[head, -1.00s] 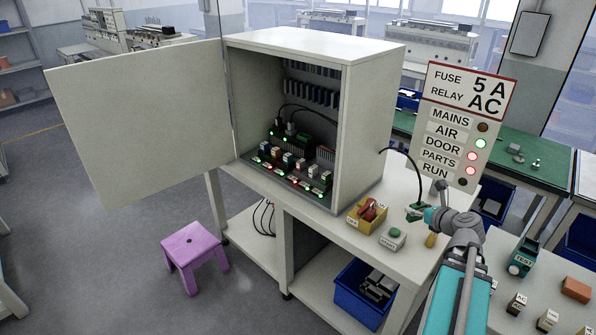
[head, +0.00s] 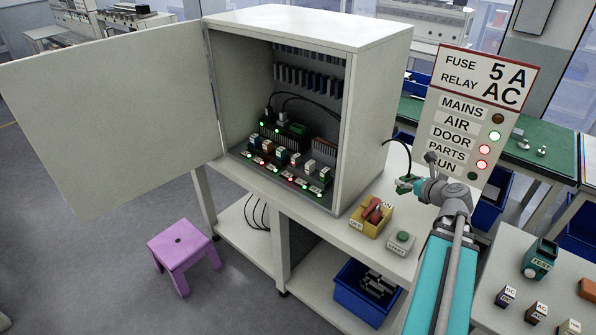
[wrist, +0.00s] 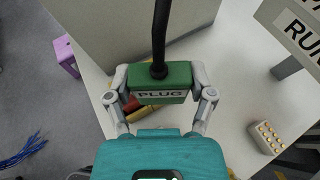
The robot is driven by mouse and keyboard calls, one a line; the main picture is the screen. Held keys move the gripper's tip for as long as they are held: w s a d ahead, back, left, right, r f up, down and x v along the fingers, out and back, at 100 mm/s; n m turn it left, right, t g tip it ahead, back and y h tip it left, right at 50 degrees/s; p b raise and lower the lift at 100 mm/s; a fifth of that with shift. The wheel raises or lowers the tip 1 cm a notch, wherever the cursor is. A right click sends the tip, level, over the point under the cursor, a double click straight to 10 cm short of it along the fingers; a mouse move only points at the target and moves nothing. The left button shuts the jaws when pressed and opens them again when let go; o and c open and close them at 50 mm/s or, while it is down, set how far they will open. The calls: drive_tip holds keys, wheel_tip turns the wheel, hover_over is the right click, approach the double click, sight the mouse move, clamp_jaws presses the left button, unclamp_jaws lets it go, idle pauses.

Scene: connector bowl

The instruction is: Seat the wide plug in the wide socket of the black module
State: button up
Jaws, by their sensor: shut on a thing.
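My gripper (wrist: 161,100) is shut on the green plug (wrist: 164,78), which bears the label PLUG and has a black cable rising from its top. In the head view, the plug (head: 403,185) is held at the right of the cabinet, over the bench top. The black module (head: 291,135) with green lights stands inside the open cabinet. Two black cables run to its left end. Its wide socket is too small to make out in the head view.
The cabinet (head: 375,110) stands open, its door (head: 110,120) swung left. A yellow switch box (head: 371,228) and a START button (head: 401,243) sit on the bench. The sign board (head: 470,120) stands behind my gripper. A purple stool (head: 184,256) is on the floor.

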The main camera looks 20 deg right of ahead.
sight(367, 178)
drive_tip(key=shift+w+a+f, duration=0.1)
drive_tip(key=shift+w+a, duration=0.05)
drive_tip(key=shift+w, duration=0.1)
drive_tip(key=shift+w+d+f+b, duration=0.2)
drive_tip(key=shift+d+f+b, duration=0.1)
drive_tip(key=shift+f+b, duration=0.3)
drive_tip(key=w+d+f+n+y+b, duration=0.1)
drive_tip(key=d+f+y+b, duration=0.1)
drive_tip(key=d+f+b, duration=0.1)
drive_tip(key=d+f+n+g+y+b, duration=0.1)
drive_tip(key=d+f+n+y+b, duration=0.1)
drive_tip(key=d+f+b, duration=0.2)
drive_tip(key=w+d+f+n+g+y+b, duration=0.1)
drive_tip(key=d+f+n+b, duration=0.1)
drive_tip(key=f+b, duration=0.3)
drive_tip(key=shift+w+d+f+y+b, duration=0.15)
drive_tip(key=shift+d+y+b, duration=0.05)
drive_tip(key=shift+d, duration=0.25)
drive_tip(key=shift+w+d+f+y+b, duration=0.15)
drive_tip(key=shift+d+y, duration=0.05)
drive_tip(key=shift+d, duration=0.2)
drive_tip(key=shift+s+d+f+n+y, duration=0.2)
drive_tip(key=shift+d+n+y, duration=0.1)
drive_tip(key=shift+n, duration=0.1)
drive_tip(key=shift+w, duration=0.1)
